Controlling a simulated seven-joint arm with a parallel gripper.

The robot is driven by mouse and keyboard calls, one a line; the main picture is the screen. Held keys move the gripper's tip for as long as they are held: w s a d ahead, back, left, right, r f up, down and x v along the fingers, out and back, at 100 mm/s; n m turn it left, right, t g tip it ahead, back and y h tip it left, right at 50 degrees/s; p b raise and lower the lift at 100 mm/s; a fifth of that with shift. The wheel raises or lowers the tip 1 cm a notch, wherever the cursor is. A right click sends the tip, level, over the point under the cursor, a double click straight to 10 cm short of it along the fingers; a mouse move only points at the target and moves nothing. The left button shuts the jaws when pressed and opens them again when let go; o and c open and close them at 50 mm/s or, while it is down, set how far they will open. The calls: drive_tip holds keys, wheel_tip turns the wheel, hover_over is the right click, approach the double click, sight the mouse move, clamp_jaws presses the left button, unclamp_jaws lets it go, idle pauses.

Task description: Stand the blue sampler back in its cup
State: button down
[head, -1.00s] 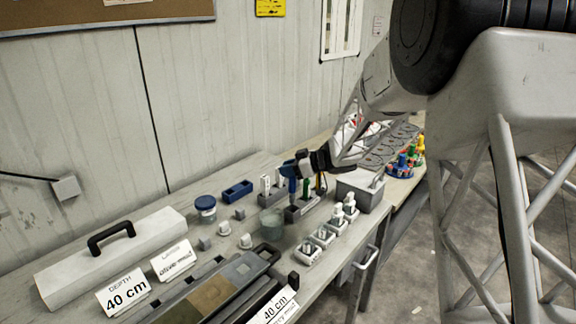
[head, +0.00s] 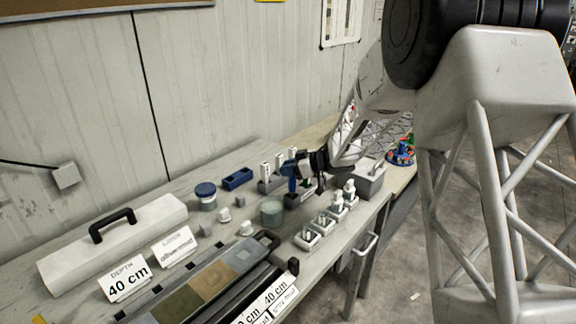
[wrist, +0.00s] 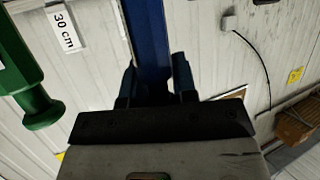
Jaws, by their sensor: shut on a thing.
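The blue sampler (head: 291,172) stands roughly upright at the grey cup rack (head: 293,201) in the head view. My gripper (head: 297,165) is shut on its upper part. In the wrist view the sampler's blue shaft (wrist: 150,45) runs between the two dark fingers (wrist: 153,80). Its lower end is over or in the left part of the rack; I cannot tell whether it is inside a cup. A green sampler (wrist: 20,75) shows at the left of the wrist view, apart from the fingers. My gripper partly hides the rack in the head view.
A clear jar (head: 272,211) stands just left of the rack. White-topped bottles (head: 349,188) and small trays (head: 307,239) are in front. A grey box (head: 371,180) stands to the right.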

drive_tip(key=shift+f, duration=0.85)
drive_tip(key=c, duration=0.8)
unclamp_jaws()
drive_tip(key=shift+r, duration=3.55)
drive_tip(key=shift+r, duration=0.1)
